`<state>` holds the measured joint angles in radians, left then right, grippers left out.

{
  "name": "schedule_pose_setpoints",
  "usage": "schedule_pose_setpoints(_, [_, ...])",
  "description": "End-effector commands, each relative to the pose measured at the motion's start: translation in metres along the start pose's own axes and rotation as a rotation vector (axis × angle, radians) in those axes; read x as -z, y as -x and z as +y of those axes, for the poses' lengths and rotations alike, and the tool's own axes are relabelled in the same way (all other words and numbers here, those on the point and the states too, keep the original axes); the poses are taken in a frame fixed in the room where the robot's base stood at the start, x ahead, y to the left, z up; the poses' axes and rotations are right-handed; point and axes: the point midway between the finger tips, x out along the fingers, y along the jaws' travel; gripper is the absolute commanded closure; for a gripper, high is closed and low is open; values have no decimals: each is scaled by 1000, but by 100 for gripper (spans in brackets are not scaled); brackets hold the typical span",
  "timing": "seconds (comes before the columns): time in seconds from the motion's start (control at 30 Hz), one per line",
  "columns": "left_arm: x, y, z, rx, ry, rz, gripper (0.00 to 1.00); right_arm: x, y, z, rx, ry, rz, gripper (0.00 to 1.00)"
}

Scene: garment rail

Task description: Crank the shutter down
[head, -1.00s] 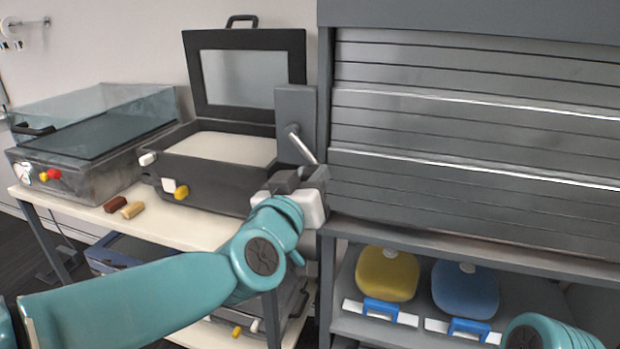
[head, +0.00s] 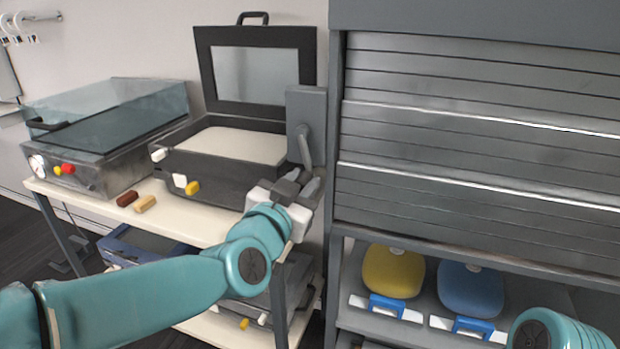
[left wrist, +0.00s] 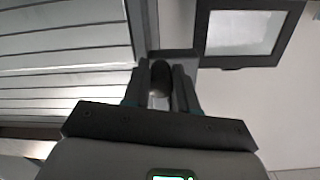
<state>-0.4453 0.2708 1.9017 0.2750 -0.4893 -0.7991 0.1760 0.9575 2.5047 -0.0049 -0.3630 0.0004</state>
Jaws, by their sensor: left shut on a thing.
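The grey slatted roller shutter (head: 480,130) fills the right of the head view, its slats reaching down close to the shelf edge below. The grey crank box (head: 318,115) is fixed on the post left of the shutter. Its metal crank arm (head: 304,148) points nearly straight down. My left gripper (head: 308,188) is at the crank's lower end, shut on the crank handle, which its fingers mostly hide. In the left wrist view, the dark rounded handle (left wrist: 160,78) sits between the two fingers. My right gripper is out of view; only part of that arm shows at lower right.
A dark press with a raised lid (head: 255,75) and a glass-lidded machine (head: 105,120) stand on a pale table left of the crank. Yellow (head: 393,270) and blue (head: 469,288) rounded objects are on the shelf under the shutter.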

Motion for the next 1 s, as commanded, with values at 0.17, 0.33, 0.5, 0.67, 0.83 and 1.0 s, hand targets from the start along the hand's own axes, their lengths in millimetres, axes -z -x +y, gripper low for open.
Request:
schedule_pose_setpoints(0.17, [-3,0,-8,0,-114,-5,100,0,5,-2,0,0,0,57])
schedule_pose_setpoints(0.33, [-5,0,-13,0,-192,-7,100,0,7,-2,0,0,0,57])
schedule_pose_setpoints(0.5, [-6,1,-16,1,-234,-8,100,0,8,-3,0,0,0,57])
schedule_pose_setpoints(0.67, [-7,1,-17,1,-249,-8,100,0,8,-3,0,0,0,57])
schedule_pose_setpoints(0.83, [-7,1,-17,1,-251,-8,100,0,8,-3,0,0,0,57])
schedule_pose_setpoints(1.0, [-7,1,-17,1,-251,-8,100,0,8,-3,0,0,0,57])
